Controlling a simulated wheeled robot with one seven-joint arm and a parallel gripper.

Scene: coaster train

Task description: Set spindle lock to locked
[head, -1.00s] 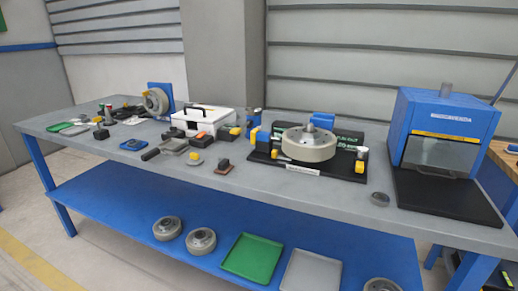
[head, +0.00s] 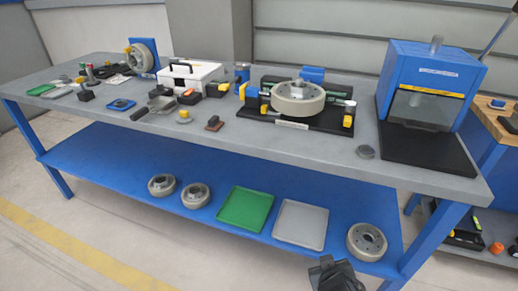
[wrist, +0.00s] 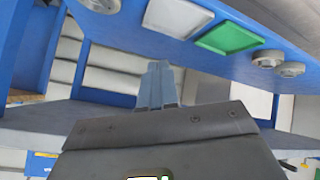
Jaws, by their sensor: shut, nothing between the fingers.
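I cannot make out for certain which part is the spindle lock. A round grey wheel (head: 298,97) sits on a black fixture base (head: 262,112) in the middle of the bench in the head view. Yellow blocks and a white-topped post (head: 350,105) stand around the wheel. A second grey wheel (head: 145,54) is mounted on a blue upright plate at the far left. My gripper (head: 328,262) is at the bottom of the head view, in front of the lower shelf and well apart from the fixture. In the wrist view its fingers (wrist: 157,84) are together and empty.
A blue machine (head: 425,80) stands at the right. The blue lower shelf (head: 110,155) holds grey wheels, a green tray (head: 247,209) and a grey tray (head: 300,224). A white case (head: 192,75) stands left of the fixture.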

